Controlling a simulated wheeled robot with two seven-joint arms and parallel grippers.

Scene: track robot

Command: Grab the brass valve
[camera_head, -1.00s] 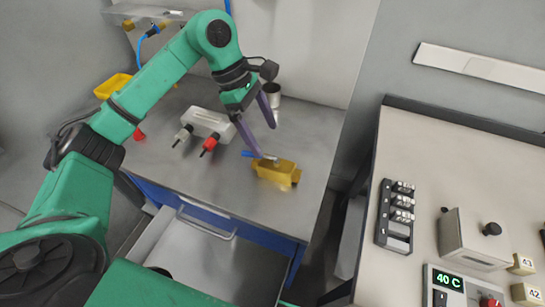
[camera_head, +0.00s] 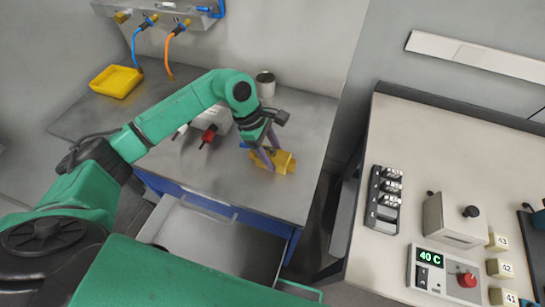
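The brass valve (camera_head: 287,162) lies on the grey metal bench top, near its right side. It is a yellow body, with a bit of blue showing to its left. My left gripper (camera_head: 271,160) reaches down to the valve's left part, its two purple fingers apart. The near finger overlaps the valve in this view. The far fingertip is partly hidden behind the valve, and I cannot tell whether the fingers touch it. My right gripper is out of view.
A white fixture with a red connector (camera_head: 208,136) stands left of the gripper, partly behind my arm. A metal cup (camera_head: 265,85) and a yellow tray (camera_head: 116,81) stand at the back. An open drawer (camera_head: 215,245) juts out below. A control table (camera_head: 410,145) is at right.

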